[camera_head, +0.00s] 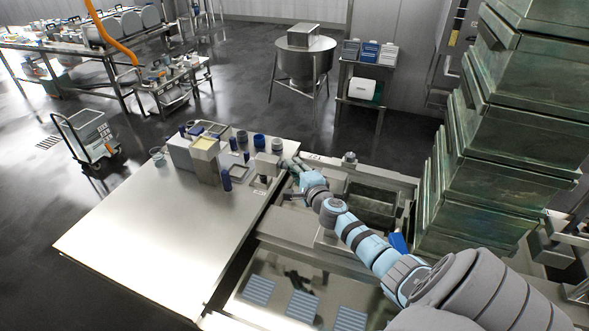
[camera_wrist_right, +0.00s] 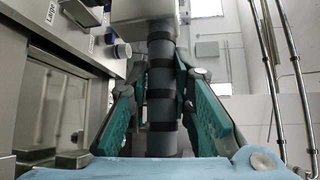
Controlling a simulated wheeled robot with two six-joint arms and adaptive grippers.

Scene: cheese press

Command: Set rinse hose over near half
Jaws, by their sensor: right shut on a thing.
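My right gripper (camera_head: 290,167) is at the far left part of the steel sink unit (camera_head: 401,181), beside the worktop. In the right wrist view its two teal-padded fingers (camera_wrist_right: 163,85) stand on either side of an upright dark grey cylinder with black bands (camera_wrist_right: 162,58), and they are shut on it. The cylinder looks like the rinse hose or its handle. It runs up to a pale block (camera_wrist_right: 142,10) at the top. In the head view the held part is too small to make out. My left gripper is out of view.
A bare steel worktop (camera_head: 150,245) lies left of the sink, with blue and grey containers (camera_head: 258,141) at its far end. Three blue striped panels (camera_head: 302,306) lie in the near section. Tall stacked dark green bins (camera_head: 520,130) stand close on the right.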

